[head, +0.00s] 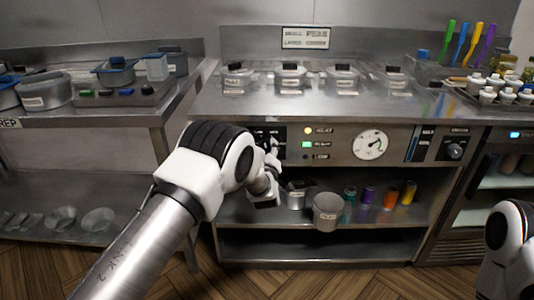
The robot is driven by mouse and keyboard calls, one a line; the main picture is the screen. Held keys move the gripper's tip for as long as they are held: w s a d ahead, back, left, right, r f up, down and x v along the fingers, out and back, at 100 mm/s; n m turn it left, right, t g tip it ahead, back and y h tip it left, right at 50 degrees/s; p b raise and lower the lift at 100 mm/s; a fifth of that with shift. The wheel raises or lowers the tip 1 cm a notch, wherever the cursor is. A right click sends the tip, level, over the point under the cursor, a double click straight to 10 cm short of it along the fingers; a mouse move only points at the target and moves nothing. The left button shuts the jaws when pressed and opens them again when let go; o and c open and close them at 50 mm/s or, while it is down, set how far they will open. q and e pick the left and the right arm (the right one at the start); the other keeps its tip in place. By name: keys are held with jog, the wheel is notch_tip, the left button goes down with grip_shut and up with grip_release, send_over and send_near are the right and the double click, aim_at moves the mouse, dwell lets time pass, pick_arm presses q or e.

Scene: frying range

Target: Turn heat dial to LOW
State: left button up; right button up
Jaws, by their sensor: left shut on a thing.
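My left gripper (271,158) is at the left part of the stove's front control panel (337,145), against a black label plate (279,132). It is shut on what appears to be the heat dial, which my gripper and wrist hide almost entirely. The dial's setting and the LOW mark cannot be read. Beside it are an amber light (307,130), a lit green light (306,144) and a dark lamp below. A round white gauge (370,145) sits further right. My right gripper is out of view; only part of that arm shows at the lower right.
A black knob (454,151) is on the panel's right side. Lidded metal containers (290,75) line the steel counter. On the shelf below stand a grey bucket (327,211) and several coloured jars (389,196). A prep table (80,128) is at the left.

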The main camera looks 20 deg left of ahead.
pick_arm(q)
jog(key=shift+n+b, duration=0.4)
jog(key=shift+n, duration=1.1)
jog(key=o, duration=1.2)
jog(key=shift+c, duration=0.2)
jog(key=v, duration=1.2)
